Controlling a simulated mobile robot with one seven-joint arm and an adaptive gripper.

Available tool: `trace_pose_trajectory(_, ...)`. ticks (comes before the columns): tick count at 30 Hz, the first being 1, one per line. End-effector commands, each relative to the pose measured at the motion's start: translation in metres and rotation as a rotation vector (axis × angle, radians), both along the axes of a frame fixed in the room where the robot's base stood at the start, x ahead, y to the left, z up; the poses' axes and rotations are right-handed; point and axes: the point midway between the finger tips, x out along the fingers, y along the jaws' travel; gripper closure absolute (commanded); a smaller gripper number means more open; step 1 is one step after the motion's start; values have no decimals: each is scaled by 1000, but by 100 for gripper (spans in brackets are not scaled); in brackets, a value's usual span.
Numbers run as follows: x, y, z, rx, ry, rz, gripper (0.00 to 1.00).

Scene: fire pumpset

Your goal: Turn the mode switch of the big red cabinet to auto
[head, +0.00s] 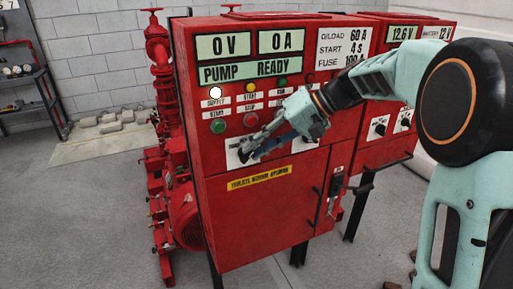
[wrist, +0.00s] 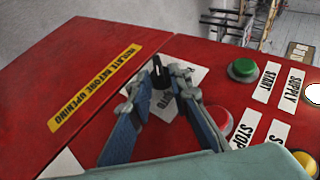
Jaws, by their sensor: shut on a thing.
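The big red cabinet (head: 262,215) stands in the middle of the head view. Its mode switch, a black knob on a white plate (head: 233,158), sits below the row of buttons on the front. My gripper (head: 246,150) is at this knob, with the arm reaching in from the right. In the wrist view the fingertips (wrist: 160,70) are shut on the black mode switch (wrist: 160,73), one on each side. The word AUTO shows partly on the white plate, between the fingers. The fingers hide much of the plate, and I cannot tell which position the knob points to.
A green button (wrist: 243,70) and a red button (wrist: 216,121) are close to my gripper. A yellow warning label (head: 258,178) is below the switch. A second red cabinet (head: 400,85) adjoins at right, and red pump pipework (head: 160,60) stands at left.

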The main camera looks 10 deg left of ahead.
Motion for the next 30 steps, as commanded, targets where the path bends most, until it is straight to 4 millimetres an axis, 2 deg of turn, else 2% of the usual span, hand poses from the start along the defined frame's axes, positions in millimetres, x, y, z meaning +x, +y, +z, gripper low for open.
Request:
trace_pose_trajectory(12, -1, 0, -2, 5, 8, 3, 100)
trace_pose_trajectory(13, -1, 0, -2, 5, 8, 3, 81)
trace_pose_trajectory(15, -1, 1, -2, 4, 8, 3, 75)
trace_pose_trajectory(24, 0, -1, 0, 4, 5, 1, 75)
trace_pose_trajectory(30, 3, -21, 17, 5, 3, -2, 75)
